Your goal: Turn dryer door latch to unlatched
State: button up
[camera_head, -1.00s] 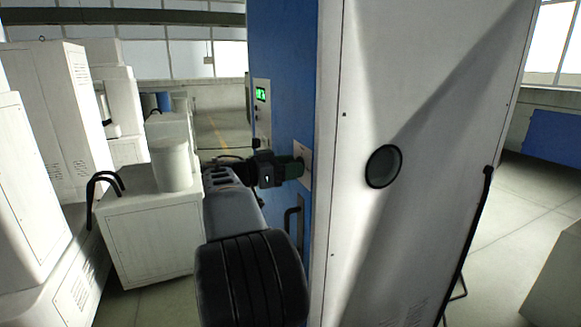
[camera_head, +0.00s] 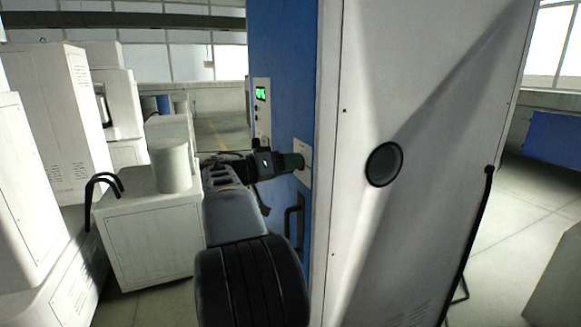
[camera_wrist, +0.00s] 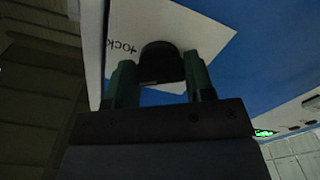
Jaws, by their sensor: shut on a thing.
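The dryer is the tall blue-fronted cabinet (camera_head: 283,60) with a white side. Its latch is a dark rounded knob (camera_wrist: 162,60) on a white label plate (camera_wrist: 205,38) in the wrist view; part of the word "lock" reads upside down on the plate. The plate also shows edge-on in the head view (camera_head: 305,160). My gripper (camera_wrist: 160,80) is shut on the latch knob, one green finger on each side of it. In the head view my gripper (camera_head: 292,162) reaches the blue front from the left and hides the knob. The latch's exact angle is hard to tell.
A black door handle (camera_head: 294,230) sits below the latch. A panel with a green display (camera_head: 261,94) is above it. A white cabinet (camera_head: 150,240) carrying a white cylinder (camera_head: 170,166) stands left of my arm. Open floor lies right of the dryer.

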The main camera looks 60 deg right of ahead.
jog(key=n+p, duration=0.1)
jog(key=n, duration=0.4)
jog(key=shift+n, duration=0.3)
jog(key=n+p, duration=0.2)
jog(key=n, duration=0.3)
jog(key=shift+n+p, duration=0.4)
jog(key=shift+n, duration=0.3)
jog(key=o, duration=0.9)
jog(key=v, duration=1.3)
jog(key=shift+w+a+b, duration=0.25)
jog(key=shift+a+b, duration=0.05)
jog(key=shift+b, duration=0.05)
